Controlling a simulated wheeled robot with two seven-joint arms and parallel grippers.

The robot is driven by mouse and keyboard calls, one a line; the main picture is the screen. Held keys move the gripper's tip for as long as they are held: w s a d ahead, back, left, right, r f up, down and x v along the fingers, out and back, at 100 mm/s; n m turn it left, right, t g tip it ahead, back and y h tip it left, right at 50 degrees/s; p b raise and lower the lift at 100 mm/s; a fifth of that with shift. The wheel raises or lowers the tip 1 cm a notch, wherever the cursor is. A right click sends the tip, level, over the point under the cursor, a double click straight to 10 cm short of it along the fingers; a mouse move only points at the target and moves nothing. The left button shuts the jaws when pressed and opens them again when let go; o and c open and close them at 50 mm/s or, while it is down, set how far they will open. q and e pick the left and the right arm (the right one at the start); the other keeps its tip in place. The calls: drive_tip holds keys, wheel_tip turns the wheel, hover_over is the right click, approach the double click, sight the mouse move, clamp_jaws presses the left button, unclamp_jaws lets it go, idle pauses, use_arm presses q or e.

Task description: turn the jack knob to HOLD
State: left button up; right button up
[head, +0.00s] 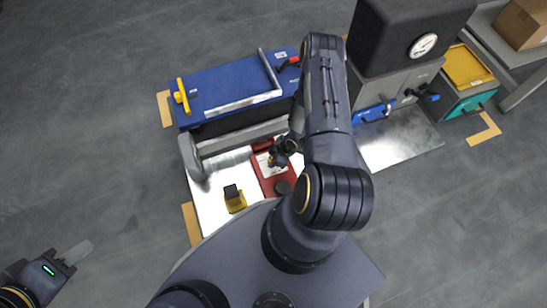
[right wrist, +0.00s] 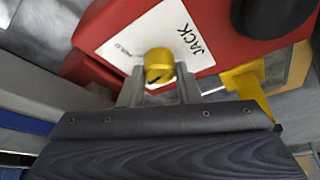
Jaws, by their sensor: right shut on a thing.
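The red jack (head: 275,184) sits on the white floor plate in the head view, partly hidden by my right arm. In the right wrist view its red body (right wrist: 235,48) carries a white label (right wrist: 150,38) reading JACK; the smaller print is too small to read surely. The yellow jack knob (right wrist: 159,66) stands on this label between my right gripper's fingers (right wrist: 160,88), which are shut on it. I cannot tell which mark the knob points to. My right gripper (head: 271,160) reaches the jack in the head view. My left gripper (head: 76,254) hangs far away at lower left, apparently empty.
A blue chassis box (head: 225,88) with a grey handle and a yellow lever (head: 181,96) stands behind the jack. A yellow-and-black block (head: 235,199) is left of the jack. A dark unit with a gauge (head: 423,45) stands to the right. The floor at left is clear.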

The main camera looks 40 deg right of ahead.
drive_tip(key=m+h, duration=0.1)
drive_tip(key=m, duration=0.2)
drive_tip(key=shift+s+a+m+t, duration=0.1)
drive_tip(key=shift+a+m+t, duration=0.05)
drive_tip(key=shift+m+t, duration=0.25)
drive_tip(key=m+h, duration=0.1)
drive_tip(key=m, duration=0.1)
drive_tip(key=shift+a+m+p, duration=0.1)
drive_tip(key=shift+m+p, duration=0.2)
drive_tip(key=shift+p, duration=0.05)
drive_tip(key=m+h, duration=0.2)
drive_tip(key=m, duration=0.3)
drive_tip(key=shift+m, duration=0.4)
drive_tip(key=o, duration=1)
drive_tip(key=p+v, duration=0.3)
drive_tip(key=v, duration=0.4)
drive_tip(key=shift+s+a+r+p, duration=0.15)
drive_tip(key=shift+a+r+p, duration=0.05)
drive_tip(key=shift+r+p, duration=0.15)
